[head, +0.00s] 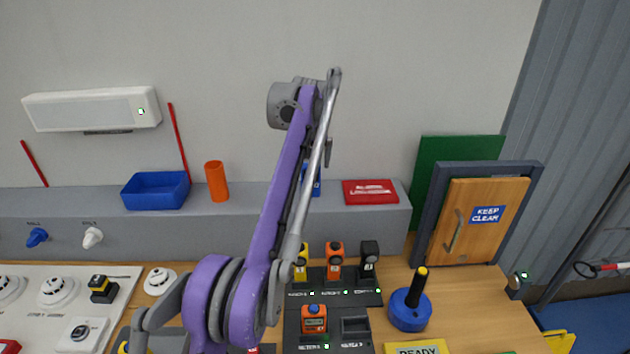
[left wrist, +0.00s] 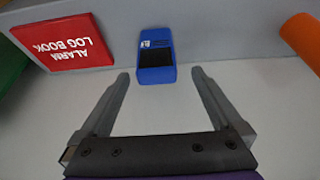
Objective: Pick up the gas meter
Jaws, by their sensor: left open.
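A blue handheld device with a dark screen (left wrist: 155,58) stands on the grey ledge, ahead of and between the fingertips of my open left gripper (left wrist: 160,74) in the left wrist view. The fingers do not appear to touch it. In the head view the blue device (head: 315,186) is partly hidden by my left arm. An orange device with a small screen (head: 314,319) sits in a black dock on the bench. No readable label tells which of the two is the gas meter. My right gripper is not in view.
The ledge also holds a red alarm log book (head: 370,192), an orange cylinder (head: 216,181) and a blue bin (head: 155,190). Several small devices stand in the black dock (head: 296,325) below. A blue base with a black handle (head: 409,306) is right of it.

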